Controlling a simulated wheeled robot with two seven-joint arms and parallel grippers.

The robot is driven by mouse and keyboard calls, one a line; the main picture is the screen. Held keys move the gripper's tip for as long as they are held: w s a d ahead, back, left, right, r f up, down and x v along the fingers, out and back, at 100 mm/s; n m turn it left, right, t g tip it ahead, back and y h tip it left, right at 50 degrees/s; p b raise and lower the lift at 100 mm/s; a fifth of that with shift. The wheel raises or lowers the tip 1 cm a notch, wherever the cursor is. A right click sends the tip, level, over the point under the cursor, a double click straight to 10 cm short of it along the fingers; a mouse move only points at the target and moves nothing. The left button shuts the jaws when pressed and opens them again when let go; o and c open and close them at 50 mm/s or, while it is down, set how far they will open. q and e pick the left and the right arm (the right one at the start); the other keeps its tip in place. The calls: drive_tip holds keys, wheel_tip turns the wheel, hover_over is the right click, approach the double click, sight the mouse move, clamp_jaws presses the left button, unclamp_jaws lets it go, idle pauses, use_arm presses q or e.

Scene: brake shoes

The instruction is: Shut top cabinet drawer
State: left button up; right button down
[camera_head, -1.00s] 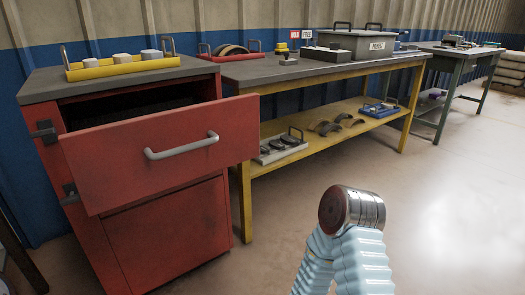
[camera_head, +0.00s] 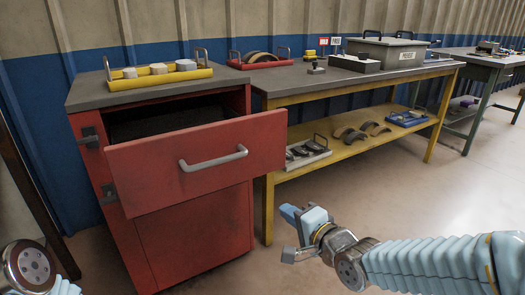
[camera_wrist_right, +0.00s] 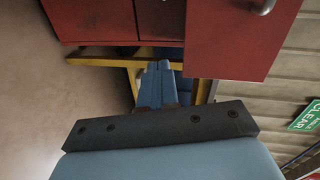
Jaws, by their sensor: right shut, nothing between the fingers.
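The red cabinet (camera_head: 190,235) stands at the left in the head view. Its top drawer (camera_head: 245,150) is pulled out, with a grey bar handle (camera_head: 213,159) on its front and a dark, open inside. The drawer front also shows at the upper right of the right wrist view (camera_wrist_right: 230,35). My right gripper (camera_head: 287,212) is shut and empty, low in front of the yellow table, to the right of and below the drawer front, apart from it. The right wrist view shows its blue fingers (camera_wrist_right: 155,85) together. Part of my left arm shows at the lower left; its gripper is out of view.
A yellow tray (camera_head: 160,80) with several blocks sits on the cabinet top. A yellow-framed table (camera_head: 330,82) with a lower shelf stands right of the cabinet. A green sign (camera_wrist_right: 306,117) hangs on the wall. The floor in front is clear.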

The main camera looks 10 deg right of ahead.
wheel_tip(320, 180, up, 9)
drive_tip(key=s+m+t, duration=0.1)
drive_tip(key=s+t, duration=0.1)
drive_tip(key=s, duration=0.1)
drive_tip(key=p, duration=1)
approach(256, 153)
drive_tip(key=shift+y, duration=0.4)
drive_tip(key=x, duration=0.6)
drive_tip(key=shift+w+d+f, duration=0.15)
drive_tip(key=shift+f, duration=0.05)
drive_tip(key=shift+w, duration=0.3)
